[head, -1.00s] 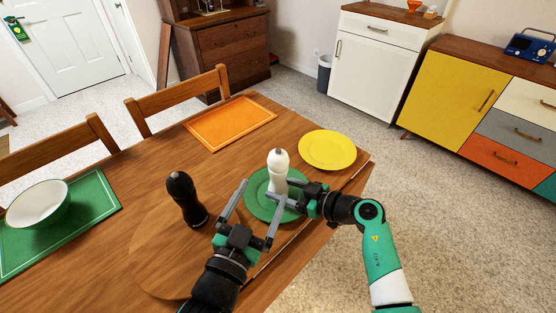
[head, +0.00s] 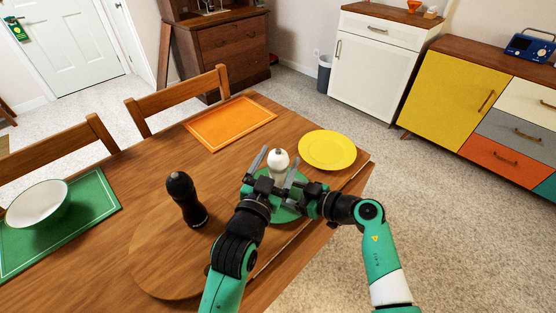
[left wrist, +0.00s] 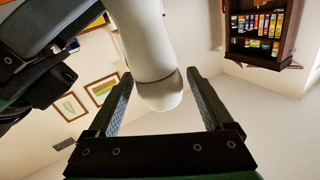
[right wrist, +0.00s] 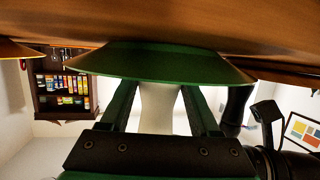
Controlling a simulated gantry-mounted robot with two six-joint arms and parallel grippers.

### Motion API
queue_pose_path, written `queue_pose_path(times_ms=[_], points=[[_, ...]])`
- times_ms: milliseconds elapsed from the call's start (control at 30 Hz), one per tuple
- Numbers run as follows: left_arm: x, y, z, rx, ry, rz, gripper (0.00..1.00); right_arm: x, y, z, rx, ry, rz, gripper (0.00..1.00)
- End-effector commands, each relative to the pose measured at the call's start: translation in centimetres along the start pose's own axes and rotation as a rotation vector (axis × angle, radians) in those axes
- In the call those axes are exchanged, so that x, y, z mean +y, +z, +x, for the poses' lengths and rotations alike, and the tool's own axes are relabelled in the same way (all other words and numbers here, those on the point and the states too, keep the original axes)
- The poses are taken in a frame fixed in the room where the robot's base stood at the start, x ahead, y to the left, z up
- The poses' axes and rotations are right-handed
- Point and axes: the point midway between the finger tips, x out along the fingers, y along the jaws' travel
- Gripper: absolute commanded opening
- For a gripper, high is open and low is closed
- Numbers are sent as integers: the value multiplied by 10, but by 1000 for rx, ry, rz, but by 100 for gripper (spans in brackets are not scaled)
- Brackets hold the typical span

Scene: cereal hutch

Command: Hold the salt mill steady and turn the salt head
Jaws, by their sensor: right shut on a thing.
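The white salt mill (head: 278,166) stands upright over the green plate (head: 286,214) on the wooden table. My right gripper (head: 290,192) is shut on the lower body of the mill, which also shows between its fingers in the right wrist view (right wrist: 160,105). My left gripper (head: 276,162) is open, with its fingers on either side of the salt head. In the left wrist view the salt head (left wrist: 160,92) lies between the two fingers (left wrist: 160,95), with gaps on both sides. The arms hide the mill's lower part in the head view.
A black mill (head: 186,198) stands on the round wooden board (head: 150,255) left of my left arm. A yellow plate (head: 328,149), an orange placemat (head: 231,123) and a white bowl (head: 38,205) on a green placemat (head: 95,213) lie on the table.

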Motion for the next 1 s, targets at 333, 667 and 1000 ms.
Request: queue_pose_path(times_ms=[333,667,1000], points=[[0,0,0,0,0,0,20,0,2,0,-3,0,1,32],[-2,3,0,-3,46,-2,8,0,2,0,-3,0,1,32],[-2,5,1,28,260,-2,8,0,2,0,-3,0,1,32]])
